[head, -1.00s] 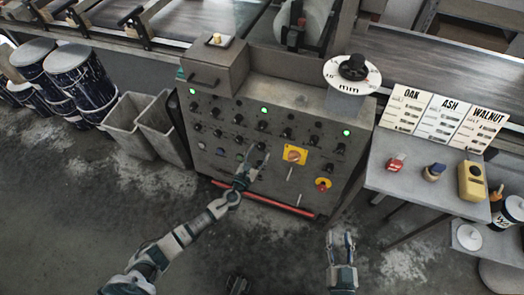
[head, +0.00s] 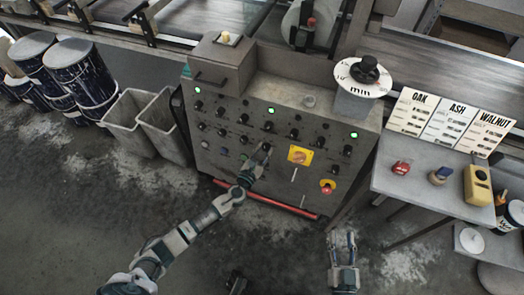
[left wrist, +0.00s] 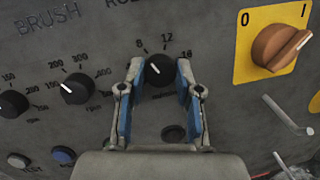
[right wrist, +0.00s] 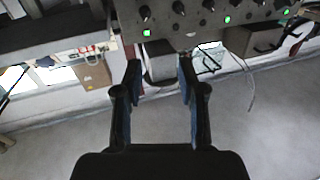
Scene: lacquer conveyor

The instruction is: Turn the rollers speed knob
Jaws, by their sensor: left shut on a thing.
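The grey control panel (head: 235,100) stands ahead with rows of black knobs. In the head view the gripper hides the knob. My right gripper (head: 343,237) is open and empty, low in front of the panel; its fingers show apart in the right wrist view (right wrist: 160,63).
Beside the held knob are the brush knob (left wrist: 77,88) and a yellow-plated orange switch (left wrist: 280,47). A red stop button (head: 327,187) sits lower right.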

